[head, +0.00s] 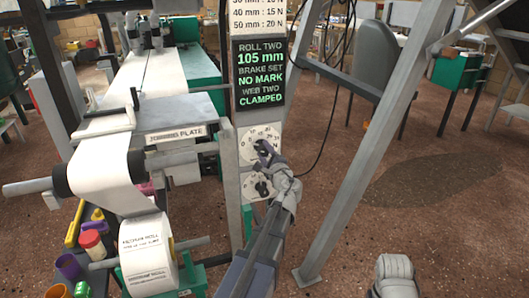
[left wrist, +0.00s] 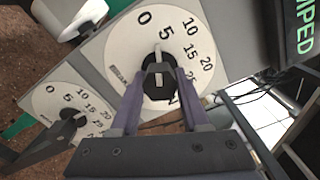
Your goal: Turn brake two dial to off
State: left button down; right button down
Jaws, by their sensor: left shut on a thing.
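Two white round dials with black knobs are on the grey post: an upper dial (head: 248,136) and a lower dial (head: 249,188). My left gripper (head: 264,152) reaches the upper dial from below right. In the left wrist view its two purple fingers (left wrist: 157,80) are shut on the black knob (left wrist: 157,58) of the upper dial (left wrist: 190,42). The knob's pale pointer is near the 5. The lower dial (left wrist: 50,95) is at the left, its knob (left wrist: 73,116) free. Small dial lettering is unreadable, so I cannot tell which is brake two.
A display (head: 260,73) above the dials reads roll two, 105 mm, brake set, no mark, web two clamped. A paper roll (head: 147,255) and bins stand left. A slanted grey frame leg (head: 360,150) stands right of my left arm.

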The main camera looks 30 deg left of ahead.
pick_arm(q)
jog(key=shift+n, duration=1)
jog(key=shift+c, duration=1.9)
grip_release()
jog(key=v, duration=0.8)
